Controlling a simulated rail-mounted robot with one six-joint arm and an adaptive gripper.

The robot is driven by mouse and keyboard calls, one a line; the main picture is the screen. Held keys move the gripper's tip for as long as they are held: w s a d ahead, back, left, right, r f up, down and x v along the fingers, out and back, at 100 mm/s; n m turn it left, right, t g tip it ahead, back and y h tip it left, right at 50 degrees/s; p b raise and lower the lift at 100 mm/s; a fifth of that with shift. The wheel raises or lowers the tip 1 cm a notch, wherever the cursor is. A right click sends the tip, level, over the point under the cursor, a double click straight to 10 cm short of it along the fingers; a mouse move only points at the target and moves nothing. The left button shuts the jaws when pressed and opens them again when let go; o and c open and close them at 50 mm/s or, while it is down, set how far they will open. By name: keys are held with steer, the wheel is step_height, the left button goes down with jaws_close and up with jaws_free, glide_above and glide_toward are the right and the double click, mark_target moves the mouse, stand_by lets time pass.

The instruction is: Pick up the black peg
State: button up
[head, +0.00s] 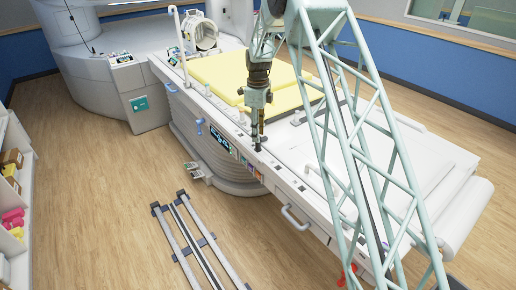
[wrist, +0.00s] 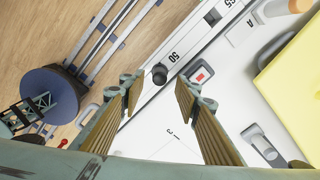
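The black peg (wrist: 159,73) shows in the wrist view as a small dark round knob on the white table edge, by the printed scale near "50". It stands between and slightly beyond the fingertips of my gripper (wrist: 160,88). The two fingers are spread wide with nothing between the pads, so my gripper is open. In the head view my gripper (head: 258,136) points down over the near edge of the white patient table (head: 305,160). A dark spot just below the fingertips looks like the peg, but the fingers partly cover it there.
A small block with a red mark (wrist: 200,73) sits right of the peg. A yellow pad (head: 218,72) lies on the table, with a white ring coil (head: 200,34) behind it. A handle (head: 296,218) sticks out from the table side. Floor rails (head: 190,240) run in front.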

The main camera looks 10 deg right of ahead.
mark_target(258, 148)
steer(key=shift+f, duration=0.1)
steer(key=shift+f, duration=2.5)
steer(key=shift+c, duration=0.9)
steer(key=c, duration=0.8)
